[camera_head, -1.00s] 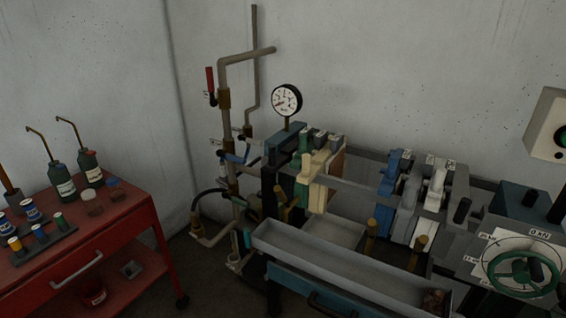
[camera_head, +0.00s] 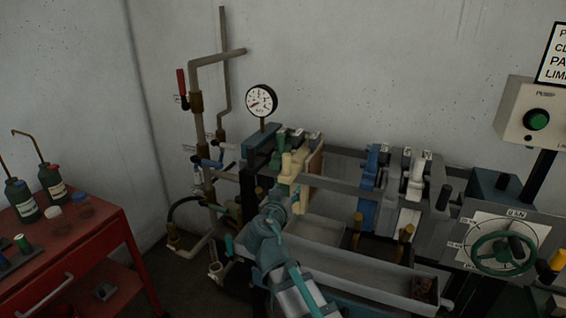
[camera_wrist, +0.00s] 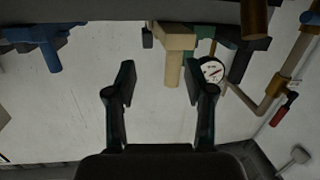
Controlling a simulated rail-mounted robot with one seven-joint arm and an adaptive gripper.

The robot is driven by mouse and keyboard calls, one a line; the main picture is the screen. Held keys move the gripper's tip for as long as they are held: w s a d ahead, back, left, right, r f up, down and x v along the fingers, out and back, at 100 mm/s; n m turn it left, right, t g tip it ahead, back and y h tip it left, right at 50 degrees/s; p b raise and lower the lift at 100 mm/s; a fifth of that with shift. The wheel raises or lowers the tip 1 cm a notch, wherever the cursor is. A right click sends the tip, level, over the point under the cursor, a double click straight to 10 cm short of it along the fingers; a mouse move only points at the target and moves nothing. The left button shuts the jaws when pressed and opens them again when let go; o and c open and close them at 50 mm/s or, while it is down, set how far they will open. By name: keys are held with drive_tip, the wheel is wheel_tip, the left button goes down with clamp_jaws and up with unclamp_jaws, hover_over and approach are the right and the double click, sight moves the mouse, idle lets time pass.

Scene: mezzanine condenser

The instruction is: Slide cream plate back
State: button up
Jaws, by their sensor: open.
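The cream plate (camera_head: 294,168) hangs on the rail at the left part of the press, with a green plate (camera_head: 276,163) just left of it and a tan one behind. In the wrist view, which looks upside down, the cream plate (camera_wrist: 175,42) is at the top centre, its narrow cream handle pointing down the picture. My gripper (camera_wrist: 160,80) is open and empty in that view, its two dark fingers spread below the handle and apart from it. In the head view my arm reaches up in front of the press, below the cream plate; the fingers are hard to make out there.
A blue plate (camera_head: 371,168) and white plates (camera_head: 414,180) hang further right on the rails. A pressure gauge (camera_head: 261,101) and pipes (camera_head: 197,125) stand left of the plates. A long grey trough (camera_head: 365,277) lies below. A red cart (camera_head: 85,250) stands at left.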

drive_tip(key=t, duration=0.1)
approach(286, 160)
drive_tip(key=f, duration=0.1)
drive_tip(key=shift+y, duration=0.3)
drive_tip(key=w+p, duration=0.1)
drive_tip(key=w, duration=0.2)
drive_tip(key=w+d+p, duration=0.1)
drive_tip(key=w, duration=0.2)
drive_tip(key=w+p, duration=0.1)
drive_tip(key=w, duration=0.3)
drive_tip(key=shift+w+d+r+p, duration=0.15)
drive_tip(key=shift+d+r+p, duration=0.1)
drive_tip(key=shift+r+p, duration=0.05)
drive_tip(key=shift+w+d+f, duration=0.1)
drive_tip(key=shift+w+f, duration=0.05)
drive_tip(key=shift+w, duration=0.4)
drive_tip(key=shift+c, duration=0.4)
clamp_jaws()
